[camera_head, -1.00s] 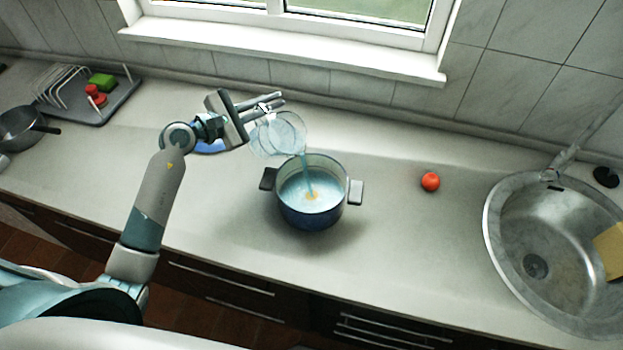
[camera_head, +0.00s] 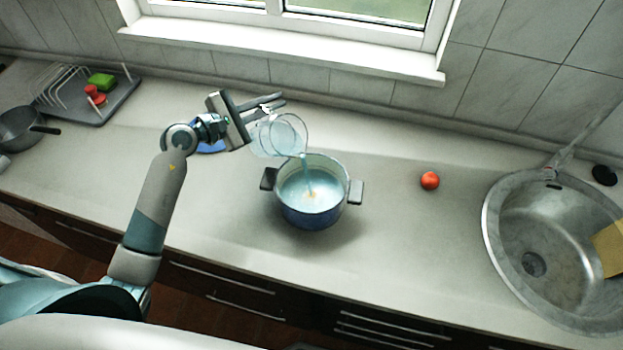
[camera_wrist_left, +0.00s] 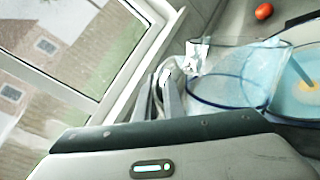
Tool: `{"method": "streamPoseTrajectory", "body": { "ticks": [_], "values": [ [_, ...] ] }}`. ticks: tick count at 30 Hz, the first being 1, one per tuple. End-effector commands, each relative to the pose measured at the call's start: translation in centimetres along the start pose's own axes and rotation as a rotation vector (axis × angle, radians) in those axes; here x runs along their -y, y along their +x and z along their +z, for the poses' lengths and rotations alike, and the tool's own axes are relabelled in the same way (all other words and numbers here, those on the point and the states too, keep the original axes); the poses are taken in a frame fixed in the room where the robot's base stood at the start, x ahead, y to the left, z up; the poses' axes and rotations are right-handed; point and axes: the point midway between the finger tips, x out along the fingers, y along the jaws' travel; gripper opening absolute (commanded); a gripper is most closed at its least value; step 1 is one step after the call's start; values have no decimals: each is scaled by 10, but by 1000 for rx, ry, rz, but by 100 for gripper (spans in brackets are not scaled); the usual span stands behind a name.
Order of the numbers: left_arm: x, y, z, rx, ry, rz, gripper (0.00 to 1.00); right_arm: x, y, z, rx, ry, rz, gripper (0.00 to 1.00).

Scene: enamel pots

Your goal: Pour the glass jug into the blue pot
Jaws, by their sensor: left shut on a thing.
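The glass jug (camera_head: 281,135) is tilted to the right above the left rim of the blue pot (camera_head: 312,216). A thin stream of pale blue liquid runs from its lip into the pot. The pot stands upright on the counter with pale liquid inside and a small yellowish patch where the stream lands. My left gripper (camera_head: 268,106) is shut on the jug and holds it up in the air. In the left wrist view the jug (camera_wrist_left: 228,88) shows beside the fingers (camera_wrist_left: 170,92), with the pot's liquid (camera_wrist_left: 300,95) beyond it. My right gripper is not in view.
A red tomato-like thing (camera_head: 429,180) lies right of the pot, before the steel sink (camera_head: 495,235). A blue plate (camera_head: 208,148) is partly hidden behind my left arm. A dish rack (camera_head: 112,104) and a dark pan (camera_head: 18,130) stand at the left.

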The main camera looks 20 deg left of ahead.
Motion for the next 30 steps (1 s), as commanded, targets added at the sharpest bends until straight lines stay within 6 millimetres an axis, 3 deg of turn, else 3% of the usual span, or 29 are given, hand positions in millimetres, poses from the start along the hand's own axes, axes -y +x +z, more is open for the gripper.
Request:
{"method": "streamPoseTrajectory", "body": {
  "ticks": [30],
  "values": [
    [3, -1, 9, -9, 61, 6, 0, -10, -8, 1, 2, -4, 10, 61]
  ]
}}
